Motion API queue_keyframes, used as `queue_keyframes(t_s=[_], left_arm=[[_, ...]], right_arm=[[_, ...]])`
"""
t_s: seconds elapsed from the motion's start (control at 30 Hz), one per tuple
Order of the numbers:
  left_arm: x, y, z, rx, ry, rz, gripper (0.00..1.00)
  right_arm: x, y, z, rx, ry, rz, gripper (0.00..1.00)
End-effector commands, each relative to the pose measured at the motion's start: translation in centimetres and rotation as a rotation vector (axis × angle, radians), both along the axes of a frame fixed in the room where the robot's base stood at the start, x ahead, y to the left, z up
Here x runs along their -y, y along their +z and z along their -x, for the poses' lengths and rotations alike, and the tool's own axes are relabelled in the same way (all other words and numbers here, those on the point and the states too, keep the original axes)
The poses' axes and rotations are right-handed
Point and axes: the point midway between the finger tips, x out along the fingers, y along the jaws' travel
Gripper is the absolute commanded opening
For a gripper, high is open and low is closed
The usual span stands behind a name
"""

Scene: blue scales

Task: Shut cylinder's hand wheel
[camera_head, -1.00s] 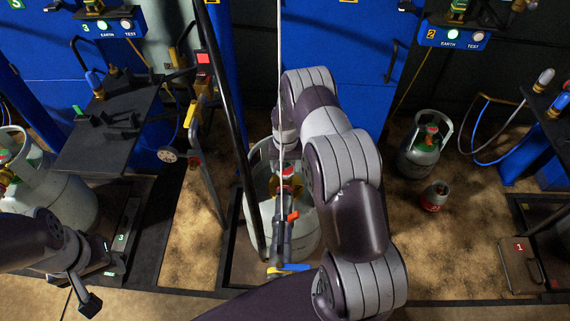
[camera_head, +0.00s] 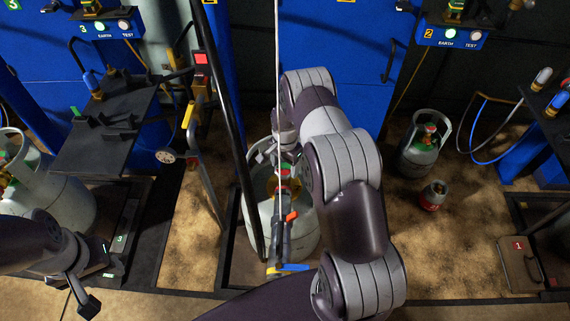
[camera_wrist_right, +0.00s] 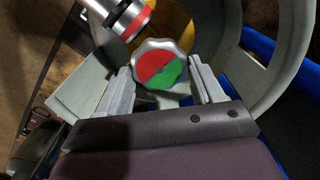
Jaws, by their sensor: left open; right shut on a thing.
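The cylinder (camera_head: 253,222) is grey and stands upright at the middle of the head view, partly hidden by my right arm and a black pole. Its hand wheel (camera_wrist_right: 160,65) has a silver scalloped rim and a red and green face in the right wrist view. My right gripper (camera_wrist_right: 162,88) is shut on the wheel, with a finger on either side of it. In the head view that grip is mostly hidden by my arm. My left gripper (camera_head: 97,276) is open and empty at the lower left, apart from the cylinder.
A silver and red connector (camera_wrist_right: 128,20) sits close beside the wheel. A hose fitting with an orange lever (camera_head: 291,216) hangs in front of the cylinder. Another grey cylinder (camera_head: 75,203) stands at the left. A smaller cylinder (camera_head: 416,158) and a red canister (camera_head: 433,196) stand on the right.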

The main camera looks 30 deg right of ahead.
Motion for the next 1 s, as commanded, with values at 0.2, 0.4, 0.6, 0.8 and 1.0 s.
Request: queue_keyframes(t_s=[0.2, 0.4, 0.6, 0.8, 1.0], left_arm=[[0.0, 0.0, 0.0, 0.000, 0.000, 0.000, 0.45], [0.0, 0.0, 0.0, 0.000, 0.000, 0.000, 0.45], [0.0, 0.0, 0.0, 0.000, 0.000, 0.000, 0.45], [0.0, 0.0, 0.0, 0.000, 0.000, 0.000, 0.45], [0.0, 0.4, 0.0, 0.000, 0.000, 0.000, 0.45]], right_arm=[[0.0, 0.0, 0.0, 0.001, -0.017, 0.000, 0.36], [0.0, 0.0, 0.0, 0.001, -0.017, 0.000, 0.36], [0.0, 0.0, 0.0, 0.001, -0.017, 0.000, 0.92], [0.0, 0.0, 0.0, 0.001, -0.016, 0.000, 0.92], [0.0, 2.0, -0.1, 0.003, -0.016, 0.001, 0.92]])
